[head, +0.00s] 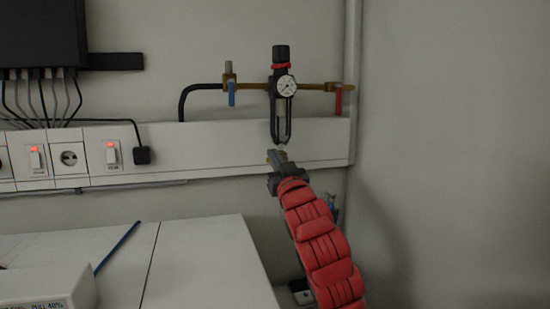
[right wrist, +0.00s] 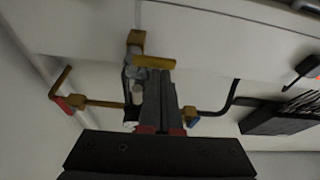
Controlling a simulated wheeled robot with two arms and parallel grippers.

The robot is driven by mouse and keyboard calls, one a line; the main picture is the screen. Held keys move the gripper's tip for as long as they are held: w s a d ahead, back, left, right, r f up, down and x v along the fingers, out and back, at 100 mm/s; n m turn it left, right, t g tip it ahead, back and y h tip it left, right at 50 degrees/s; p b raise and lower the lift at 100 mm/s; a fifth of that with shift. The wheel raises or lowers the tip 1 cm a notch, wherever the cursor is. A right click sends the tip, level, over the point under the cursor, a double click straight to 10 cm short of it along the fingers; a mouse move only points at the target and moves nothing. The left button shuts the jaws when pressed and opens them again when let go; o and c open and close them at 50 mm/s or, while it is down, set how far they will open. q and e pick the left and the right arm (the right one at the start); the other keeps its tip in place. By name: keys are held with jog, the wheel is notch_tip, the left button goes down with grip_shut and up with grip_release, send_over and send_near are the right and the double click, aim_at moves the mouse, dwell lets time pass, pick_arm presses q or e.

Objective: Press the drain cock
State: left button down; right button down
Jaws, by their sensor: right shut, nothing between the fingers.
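The filter regulator (head: 283,110) hangs on the wall pipe, with a black knob on top, a red ring, a round white gauge (head: 286,87) and a clear bowl in a dark guard. The guard tapers to a narrow lower end (head: 283,140), where the drain cock is too small to make out clearly. My right gripper (head: 277,156) is shut and empty just below that end, slightly left; contact cannot be told. In the right wrist view, brass-yellow parts (right wrist: 153,63) show at the fingertips (right wrist: 160,72); whether they belong to the cock is unclear. My left gripper is not in view.
A blue-handled valve (head: 231,92) is left of the regulator and a red-handled valve (head: 338,100) right. White trunking (head: 210,148) with switches and sockets runs behind. A black box (head: 42,32) with cables hangs upper left. A white bench (head: 205,262) lies below left.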

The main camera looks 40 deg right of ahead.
jog(key=shift+f+n+t+y, duration=0.15)
jog(key=shift+n+y, duration=0.1)
jog(key=shift+n, duration=0.35)
jog(key=shift+f+n+t+y, duration=0.15)
jog(key=shift+n+y, duration=0.1)
jog(key=shift+n, duration=0.35)
jog(key=f+n+y+b, duration=0.1)
jog(key=n+y+b, duration=0.1)
jog(key=n, duration=0.3)
jog(key=d+f+n+g+y+b, duration=0.1)
jog(key=n+y+b, duration=0.1)
jog(key=n+b, duration=0.2)
jog(key=f+n+y+b, duration=0.1)
jog(key=n+y+b, duration=0.1)
jog(key=n, duration=0.6)
jog(key=shift+s+d+f+g+b, duration=0.2)
jog(key=shift+s+f+g+b, duration=0.15)
jog(key=shift+b, duration=0.3)
jog(key=shift+a, duration=0.1)
